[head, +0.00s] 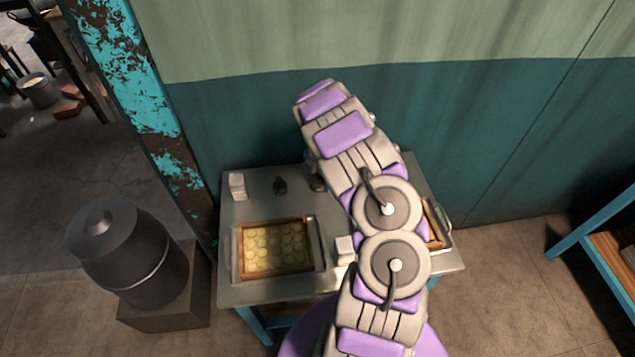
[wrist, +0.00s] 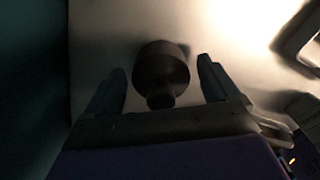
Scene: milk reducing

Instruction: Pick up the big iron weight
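A big dark iron weight (wrist: 160,68) with a narrower knob stands between the two fingers of my gripper (wrist: 159,84) in the wrist view. The fingers are apart, with a gap on each side of the weight. In the head view a dark weight (head: 317,183) shows at the back of the metal table, partly hidden by my arm. A smaller dark weight (head: 280,186) stands to its left. My gripper is hidden behind my arm in the head view.
The metal table (head: 255,208) stands against a green wall. It holds a tray (head: 236,262) of round yellowish pieces, a white block (head: 237,186), another white block (head: 345,248), and a second tray (head: 443,232) partly behind my arm. A dark canister (head: 128,250) stands at left.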

